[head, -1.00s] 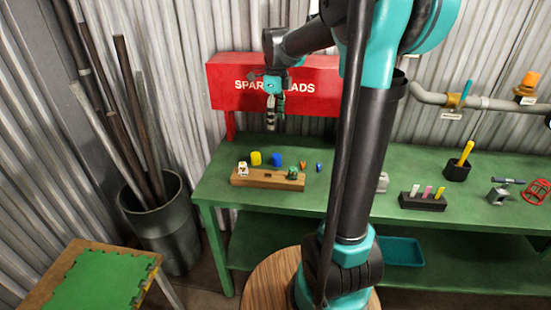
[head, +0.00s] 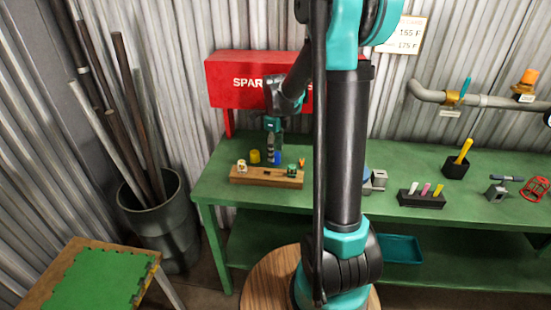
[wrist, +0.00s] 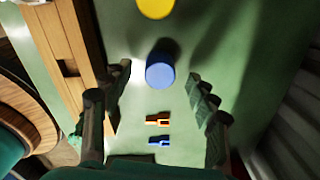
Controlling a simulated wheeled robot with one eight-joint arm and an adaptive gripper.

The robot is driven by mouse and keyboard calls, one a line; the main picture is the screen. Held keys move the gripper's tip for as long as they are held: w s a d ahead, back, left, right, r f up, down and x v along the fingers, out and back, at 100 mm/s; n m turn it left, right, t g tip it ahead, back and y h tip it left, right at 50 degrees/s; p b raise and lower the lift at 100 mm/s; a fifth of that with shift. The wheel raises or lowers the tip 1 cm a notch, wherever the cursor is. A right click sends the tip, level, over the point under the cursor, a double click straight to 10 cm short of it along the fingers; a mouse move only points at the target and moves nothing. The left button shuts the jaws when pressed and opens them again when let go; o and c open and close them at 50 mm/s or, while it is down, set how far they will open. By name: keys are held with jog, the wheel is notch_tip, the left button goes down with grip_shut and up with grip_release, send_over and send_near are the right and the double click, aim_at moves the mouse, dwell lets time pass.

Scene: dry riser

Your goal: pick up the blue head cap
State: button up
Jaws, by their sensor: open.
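The blue head cap (wrist: 160,72) is a short blue cylinder standing on the green bench top. It shows in the wrist view ahead of my fingertips, roughly centred between them. In the head view the blue cap (head: 277,158) is partly covered by my gripper (head: 272,152), which points down just above it. In the wrist view my gripper (wrist: 160,88) is open and empty, with one ribbed finger on each side of the cap's line. Whether a finger touches the cap cannot be told; I see a gap on both sides.
A yellow cap (head: 255,156) stands close beside the blue one. A wooden block (head: 262,180) with a white piece (head: 241,166) and a green piece (head: 292,171) lies in front. Small orange (wrist: 158,122) and blue (wrist: 159,141) pieces lie nearby.

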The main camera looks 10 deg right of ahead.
notch_tip(320, 180, down, 2)
jog(key=shift+f, duration=0.1)
jog(key=c, duration=0.7)
jog(key=shift+c, duration=0.2)
jog(key=shift+r, duration=0.25)
